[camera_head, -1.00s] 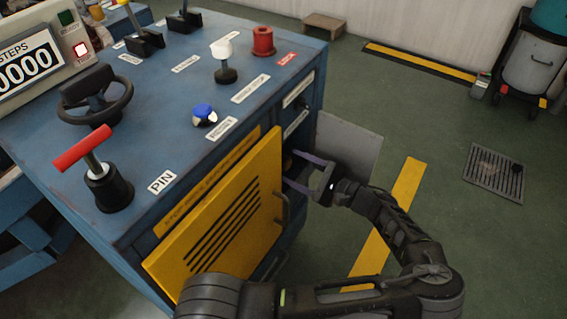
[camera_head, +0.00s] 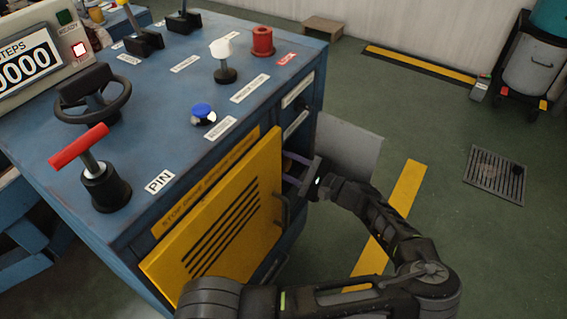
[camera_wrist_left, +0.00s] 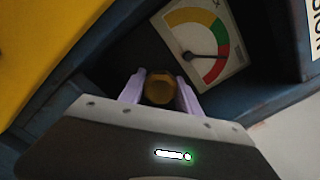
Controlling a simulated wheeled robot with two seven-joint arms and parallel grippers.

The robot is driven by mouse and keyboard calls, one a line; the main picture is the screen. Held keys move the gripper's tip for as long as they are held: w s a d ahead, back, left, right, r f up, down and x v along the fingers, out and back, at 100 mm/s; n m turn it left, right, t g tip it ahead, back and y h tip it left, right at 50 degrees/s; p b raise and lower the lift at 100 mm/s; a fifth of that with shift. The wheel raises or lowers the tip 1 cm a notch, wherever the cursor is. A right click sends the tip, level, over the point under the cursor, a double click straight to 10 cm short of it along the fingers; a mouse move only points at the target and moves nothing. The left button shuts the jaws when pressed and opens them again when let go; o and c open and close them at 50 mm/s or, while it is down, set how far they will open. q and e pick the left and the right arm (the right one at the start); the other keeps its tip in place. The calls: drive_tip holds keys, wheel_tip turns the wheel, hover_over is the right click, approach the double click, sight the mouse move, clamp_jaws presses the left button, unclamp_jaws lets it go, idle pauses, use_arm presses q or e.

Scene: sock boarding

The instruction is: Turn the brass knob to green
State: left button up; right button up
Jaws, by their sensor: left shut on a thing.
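The brass knob (camera_wrist_left: 160,88) sits in the dark recess of the blue cabinet, between the lilac fingers of my left gripper (camera_wrist_left: 160,90) in the left wrist view. The fingers are closed on its two sides. In the head view my left gripper (camera_head: 294,170) reaches into the cabinet's side behind the yellow door, and the knob is hidden. Beside the knob is a white gauge (camera_wrist_left: 207,42) with yellow, green and red bands. Its dark needle appears to point into the red, near the green edge. My right gripper is not in view.
The yellow slotted door (camera_head: 215,215) stands close to my left arm, with a handle on its edge. A grey panel (camera_head: 348,148) stands just beyond the gripper. The blue cabinet top (camera_head: 150,110) carries several controls.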

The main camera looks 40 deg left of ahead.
use_arm(q)
clamp_jaws()
drive_tip(key=shift+n, duration=0.5)
drive_tip(key=shift+n+p, duration=0.3)
drive_tip(key=shift+n, duration=0.6)
drive_tip(key=n, duration=0.2)
drive_tip(key=shift+n, duration=0.3)
drive_tip(key=n, duration=0.2)
drive_tip(key=shift+n, duration=0.4)
drive_tip(key=shift+n+b, duration=0.35)
drive_tip(key=shift+n, duration=1.45)
